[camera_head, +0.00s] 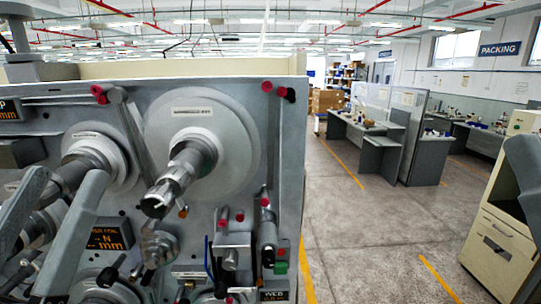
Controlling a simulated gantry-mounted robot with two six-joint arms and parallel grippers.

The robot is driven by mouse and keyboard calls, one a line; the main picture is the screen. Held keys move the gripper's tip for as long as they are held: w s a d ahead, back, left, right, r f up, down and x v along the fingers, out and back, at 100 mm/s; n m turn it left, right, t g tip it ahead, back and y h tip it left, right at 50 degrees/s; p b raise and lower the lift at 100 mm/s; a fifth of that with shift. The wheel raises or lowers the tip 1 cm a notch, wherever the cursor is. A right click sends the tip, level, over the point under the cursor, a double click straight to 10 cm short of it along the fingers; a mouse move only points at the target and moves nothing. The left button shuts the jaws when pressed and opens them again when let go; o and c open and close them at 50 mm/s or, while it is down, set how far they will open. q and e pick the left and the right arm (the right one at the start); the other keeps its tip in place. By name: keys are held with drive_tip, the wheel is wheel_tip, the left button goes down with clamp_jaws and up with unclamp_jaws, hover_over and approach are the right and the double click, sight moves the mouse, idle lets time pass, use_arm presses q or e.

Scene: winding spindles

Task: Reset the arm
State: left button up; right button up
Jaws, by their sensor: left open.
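My left gripper (68,178) is at the left of the head view, its two grey fingers spread apart and pointing up. It is open. A metal winding spindle (70,178) with a round pale disc shows in the gap between the fingers; I see no clear grip on it, and the depth between them cannot be told. A larger disc (226,148) with a bare, stepped spindle (178,180) stands to the right of the fingers, apart from them. The lower-left spindle is partly hidden by the fingers.
The upright grey machine panel (285,150) carries red-knobbed rods, small rollers and an orange-lettered display (110,234). Open concrete floor (365,240) lies to the right. A beige cabinet (500,230) stands at the right edge, with desks (385,150) further back.

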use_arm(q)
drive_tip(key=s+d+r+t+p, duration=0.1)
drive_tip(key=s+d+r+p, duration=0.1)
drive_tip(key=r+p, duration=1)
wheel_tip(320, 180, up, 4)
drive_tip(key=shift+s+r+h, duration=0.25)
drive_tip(key=shift+s+h, duration=0.05)
drive_tip(key=shift+s, duration=0.4)
